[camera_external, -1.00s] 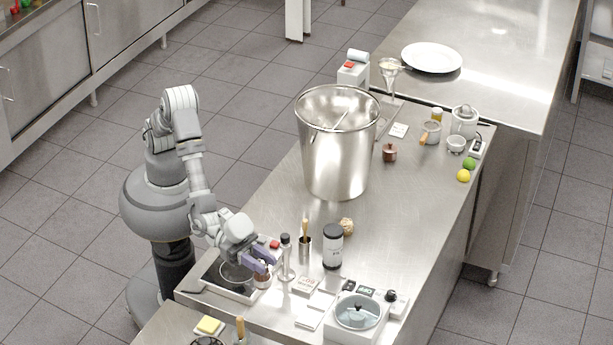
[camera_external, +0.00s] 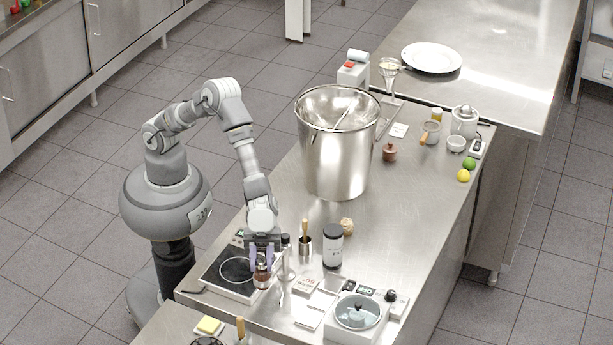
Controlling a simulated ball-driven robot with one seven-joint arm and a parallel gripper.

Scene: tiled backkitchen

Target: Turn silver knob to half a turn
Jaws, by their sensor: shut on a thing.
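My gripper (camera_external: 264,263) points down at the right edge of the black hotplate (camera_external: 222,274), near the front left of the steel counter. Its purple fingers stand on either side of the top of a small brown jar-like thing (camera_external: 262,281) and are shut on it. The jar-like thing looks upright. I cannot make out a silver knob for certain; the hand and fingers hide part of this spot. A white appliance (camera_external: 357,318) with a round lidded pan stands farther right, with a dark knob (camera_external: 391,295) at its back corner and an OFF label (camera_external: 366,291).
A slim silver-and-black mill (camera_external: 286,262) stands close to the right of my gripper, then a metal cup with a brush (camera_external: 305,246) and a black-lidded jar (camera_external: 333,246). A large steel pot (camera_external: 335,160) stands behind.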

